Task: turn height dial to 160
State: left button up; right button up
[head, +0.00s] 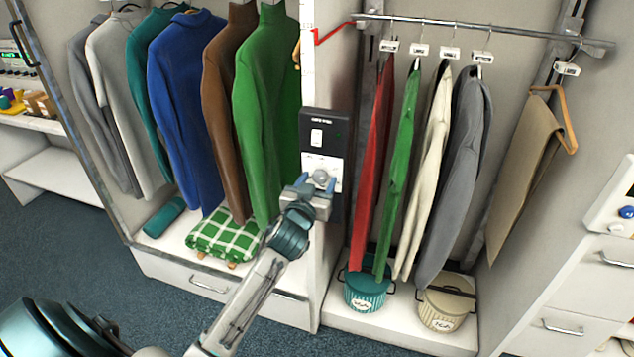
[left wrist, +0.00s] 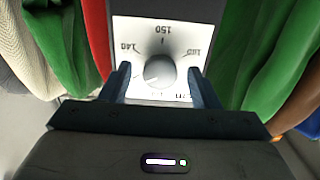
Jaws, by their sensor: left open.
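The height dial is a round grey knob (head: 321,178) on a white scale plate, low on a dark control panel (head: 318,125) at the divider's front edge. In the left wrist view the knob (left wrist: 160,71) sits in the middle of the scale plate (left wrist: 135,28). Marks near 140 and 150 can be read; the right-hand label is hard to read. A pale mark shows on the knob's lower left. My left gripper (head: 316,187) is open, its two blue fingers on either side of the knob, with gaps visible. My right gripper is not in view.
A white switch (head: 317,137) sits above the dial. Sweaters, including a green one (head: 266,110), hang left of the panel; trousers, including red ones (head: 376,160), hang close on its right. A folded checked blanket (head: 222,236) and a teal pot (head: 365,290) stand below.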

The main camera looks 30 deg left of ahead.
pick_arm(q)
jog(key=c, duration=1)
